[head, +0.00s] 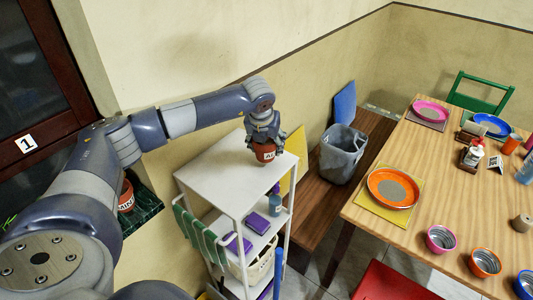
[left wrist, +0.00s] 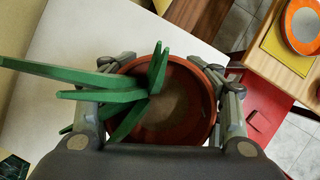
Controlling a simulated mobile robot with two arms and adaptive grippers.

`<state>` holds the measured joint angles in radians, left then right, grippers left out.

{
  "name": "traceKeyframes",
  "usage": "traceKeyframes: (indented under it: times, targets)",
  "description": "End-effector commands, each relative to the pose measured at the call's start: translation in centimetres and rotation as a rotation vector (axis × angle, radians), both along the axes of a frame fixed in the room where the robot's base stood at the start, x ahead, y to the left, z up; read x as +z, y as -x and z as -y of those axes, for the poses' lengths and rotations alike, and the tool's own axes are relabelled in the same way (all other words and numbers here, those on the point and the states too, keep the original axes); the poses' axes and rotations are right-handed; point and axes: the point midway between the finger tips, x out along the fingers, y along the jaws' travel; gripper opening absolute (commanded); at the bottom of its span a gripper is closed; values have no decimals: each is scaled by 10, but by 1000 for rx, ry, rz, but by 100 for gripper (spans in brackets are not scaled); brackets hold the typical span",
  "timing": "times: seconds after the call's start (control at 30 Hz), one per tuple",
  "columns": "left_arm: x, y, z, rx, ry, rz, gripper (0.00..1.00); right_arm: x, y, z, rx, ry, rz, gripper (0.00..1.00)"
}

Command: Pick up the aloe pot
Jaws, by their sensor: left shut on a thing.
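The aloe pot (head: 264,152) is a small reddish-brown pot with a white label, over the white shelf top. In the left wrist view the pot (left wrist: 190,118) shows from above, with green aloe leaves (left wrist: 105,97) leaning to the left. My left gripper (head: 264,140) comes down over the pot, and its fingers are shut on the pot's two sides. The gripper hides much of the plant in the head view. I cannot tell whether the pot's base touches the shelf top. My right gripper is not in view.
The white shelf unit (head: 210,177) holds purple boxes and a bottle lower down. A second pot (head: 126,197) labelled MINT stands at the left, partly behind my arm. A grey bin (head: 342,153) stands on the brown bench. A wooden table (head: 405,160) with plates and bowls is at the right.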

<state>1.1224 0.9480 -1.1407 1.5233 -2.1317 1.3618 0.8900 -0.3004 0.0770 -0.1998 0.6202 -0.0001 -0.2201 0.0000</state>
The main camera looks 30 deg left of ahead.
Motion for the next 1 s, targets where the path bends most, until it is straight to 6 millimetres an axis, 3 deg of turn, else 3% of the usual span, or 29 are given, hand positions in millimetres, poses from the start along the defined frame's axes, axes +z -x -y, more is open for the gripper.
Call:
traceKeyframes:
  times: [0.03,0.6,0.8,1.0]
  targets:
    - [7,-2,1,-2,2,9,25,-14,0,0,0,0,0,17]
    - [17,107,72,-6,0,4,25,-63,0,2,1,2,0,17]
    - [21,128,86,-3,1,3,25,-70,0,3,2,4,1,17]
    - [23,134,89,-4,0,2,25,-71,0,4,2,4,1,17]
